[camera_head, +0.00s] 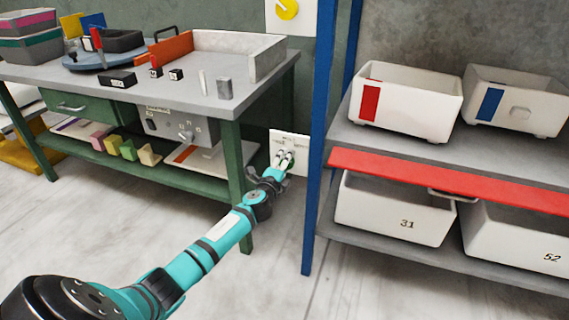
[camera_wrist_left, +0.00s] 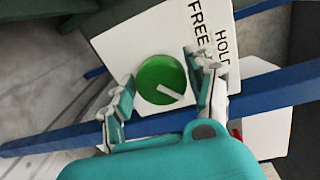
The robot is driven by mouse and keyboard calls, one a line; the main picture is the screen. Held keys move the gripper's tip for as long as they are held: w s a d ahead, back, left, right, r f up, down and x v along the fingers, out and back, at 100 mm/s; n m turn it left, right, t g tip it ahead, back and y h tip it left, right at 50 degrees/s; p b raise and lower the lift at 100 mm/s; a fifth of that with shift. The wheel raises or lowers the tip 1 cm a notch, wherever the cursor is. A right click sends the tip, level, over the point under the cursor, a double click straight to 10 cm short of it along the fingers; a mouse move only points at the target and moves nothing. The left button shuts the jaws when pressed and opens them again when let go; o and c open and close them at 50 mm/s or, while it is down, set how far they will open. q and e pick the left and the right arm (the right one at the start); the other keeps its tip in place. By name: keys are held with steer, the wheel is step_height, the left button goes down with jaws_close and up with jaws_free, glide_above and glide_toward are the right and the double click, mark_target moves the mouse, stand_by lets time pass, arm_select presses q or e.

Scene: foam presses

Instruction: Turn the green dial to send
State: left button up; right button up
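The green dial (camera_wrist_left: 161,80) is a round knob with a white pointer mark, on a white panel (camera_wrist_left: 135,35). In the wrist view the mark points to the lower right. The panel carries the words FREE and HOLD, turned sideways; no "send" label is readable. My left gripper (camera_wrist_left: 160,68) is open, with one finger on each side of the dial; I cannot tell whether they touch it. In the head view the panel (camera_head: 302,141) is low on the wall, and my left gripper (camera_head: 284,160) covers most of the dial. My right gripper is not in view.
A blue rack post (camera_head: 318,160) stands just right of the panel, beside shelves with white bins (camera_head: 395,208). A green workbench (camera_head: 235,165) with a grey top stands to the left. A yellow dial (camera_head: 288,8) is higher on the wall. The floor between is clear.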

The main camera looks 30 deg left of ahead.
arm_select(q)
steer(key=shift+o, duration=1.2)
steer(key=shift+s, duration=0.1)
steer(key=v, duration=1.1)
steer(key=shift+s, duration=0.4)
steer(key=shift+d, duration=0.15)
